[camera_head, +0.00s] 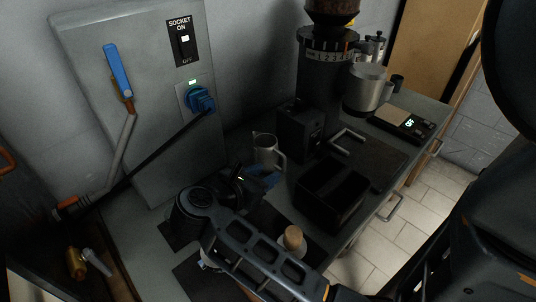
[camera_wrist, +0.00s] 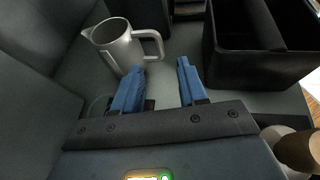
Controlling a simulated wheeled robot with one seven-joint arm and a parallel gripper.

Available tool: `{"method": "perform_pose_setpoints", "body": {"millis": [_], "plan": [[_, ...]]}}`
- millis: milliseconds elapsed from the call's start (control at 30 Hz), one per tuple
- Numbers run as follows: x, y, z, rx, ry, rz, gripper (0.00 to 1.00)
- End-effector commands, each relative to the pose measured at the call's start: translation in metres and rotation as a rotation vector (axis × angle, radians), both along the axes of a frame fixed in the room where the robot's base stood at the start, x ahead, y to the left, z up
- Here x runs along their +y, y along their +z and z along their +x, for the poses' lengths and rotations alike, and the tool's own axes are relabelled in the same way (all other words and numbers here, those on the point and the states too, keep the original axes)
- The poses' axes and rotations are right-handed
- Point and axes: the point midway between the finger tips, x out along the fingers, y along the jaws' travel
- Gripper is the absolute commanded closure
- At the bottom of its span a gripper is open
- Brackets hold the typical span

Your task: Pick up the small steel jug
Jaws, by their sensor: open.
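The small steel jug (camera_head: 266,150) stands upright on the dark counter, left of the grinder, with its handle to the right. It also shows in the wrist view (camera_wrist: 117,44), upper left, with its open top and handle in sight. My gripper (camera_head: 266,176) is just in front of the jug in the head view. In the wrist view my gripper (camera_wrist: 160,80) has its two blue fingers apart with nothing between them. The left fingertip lies close to the jug's lower front; I cannot tell whether it touches.
A black divided box (camera_head: 331,190) stands right of my gripper. The grinder (camera_head: 326,75) stands behind it, with a scale (camera_head: 403,123) farther right. A wooden-topped tamper (camera_head: 293,238) is near my arm. A panel with a blue socket plug (camera_head: 201,99) and cable rises at the left.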

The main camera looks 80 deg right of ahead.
Motion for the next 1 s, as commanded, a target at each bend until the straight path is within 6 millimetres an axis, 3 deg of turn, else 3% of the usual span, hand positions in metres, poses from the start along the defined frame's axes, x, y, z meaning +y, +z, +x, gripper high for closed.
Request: {"method": "perform_pose_setpoints", "body": {"millis": [633,1000], "plan": [[-0.063,-0.026,-0.024,0.004,-0.001,0.0,0.58],[-0.07,-0.031,-0.026,0.002,0.002,-0.001,0.6]]}}
